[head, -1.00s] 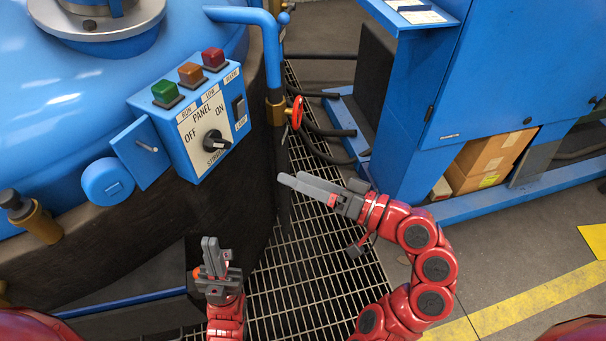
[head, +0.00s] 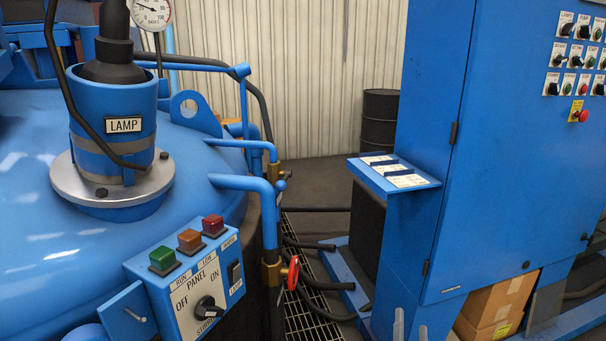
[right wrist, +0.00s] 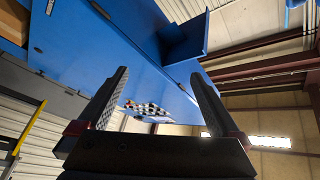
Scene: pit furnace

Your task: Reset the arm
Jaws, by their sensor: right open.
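My right gripper (head: 410,326) shows at the bottom edge of the head view, as two grey fingertips pointing up in front of the blue control cabinet (head: 440,170). In the right wrist view the right gripper (right wrist: 160,80) is open, its fingers wide apart with nothing between them. The cabinet (right wrist: 150,70) with its knob panel lies beyond the fingers there. The rest of the right arm is below the head view. My left gripper is not in view.
The blue furnace with a switch panel (head: 196,290) and a red-handled valve (head: 293,272) stands at left. A small shelf (head: 393,174) juts from the cabinet. A floor grating (head: 312,318) and hoses lie between them. A black drum (head: 380,118) stands behind.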

